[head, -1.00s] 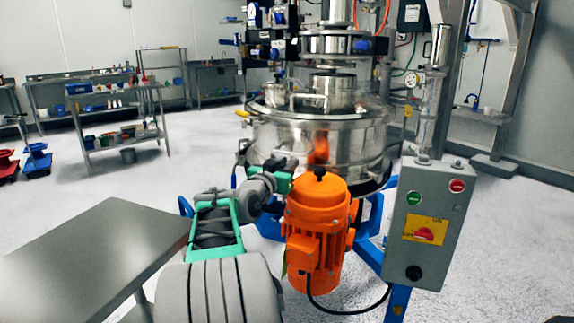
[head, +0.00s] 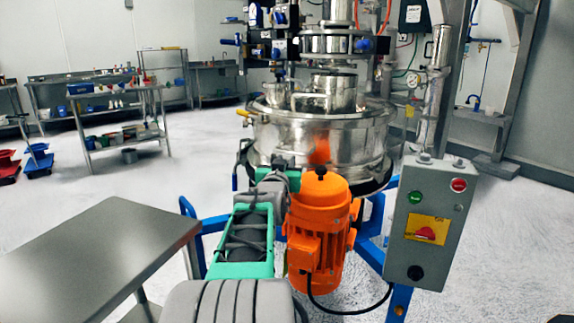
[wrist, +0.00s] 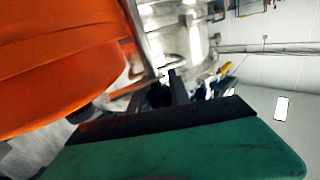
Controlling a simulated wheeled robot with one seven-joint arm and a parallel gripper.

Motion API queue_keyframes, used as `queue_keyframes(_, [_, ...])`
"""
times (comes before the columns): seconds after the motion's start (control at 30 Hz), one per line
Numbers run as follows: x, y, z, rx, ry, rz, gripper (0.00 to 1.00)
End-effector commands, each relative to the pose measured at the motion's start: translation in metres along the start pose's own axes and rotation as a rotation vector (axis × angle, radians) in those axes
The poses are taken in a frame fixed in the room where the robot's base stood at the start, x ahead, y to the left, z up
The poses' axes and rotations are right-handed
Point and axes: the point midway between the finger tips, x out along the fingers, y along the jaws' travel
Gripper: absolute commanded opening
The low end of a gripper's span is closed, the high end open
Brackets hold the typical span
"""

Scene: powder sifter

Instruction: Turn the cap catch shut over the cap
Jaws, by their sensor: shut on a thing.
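My gripper (wrist: 168,92) shows in the wrist view with its dark fingers together beyond its green body. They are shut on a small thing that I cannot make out. A grey metal bar (wrist: 139,38) runs down close to the fingertips; I cannot tell whether it touches them. In the head view my gripper is behind and left of the orange motor, its fingertips hidden. The steel sifter (head: 325,138) stands just beyond. I cannot make out the cap or the cap catch clearly in either view.
The orange motor (head: 318,222) is close to the right of my arm and also fills the upper left of the wrist view (wrist: 55,60). A grey control box (head: 432,225) stands farther right. A bare steel table (head: 105,250) is at the left. Floor beyond it is open.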

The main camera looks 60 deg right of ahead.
Motion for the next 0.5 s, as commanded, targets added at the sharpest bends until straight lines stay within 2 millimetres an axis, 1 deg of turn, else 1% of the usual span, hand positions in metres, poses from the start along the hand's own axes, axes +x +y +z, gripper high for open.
queue_keyframes(0.33, [-0.0005, -0.001, 0.0008, 0.001, -0.001, -0.019, 0.0])
queue_keyframes(0.37, [-0.0005, -0.001, 0.0008, 0.001, -0.001, -0.019, 0.25])
queue_keyframes(0.5, [-0.0005, -0.001, 0.0005, 0.001, -0.001, -0.018, 0.36])
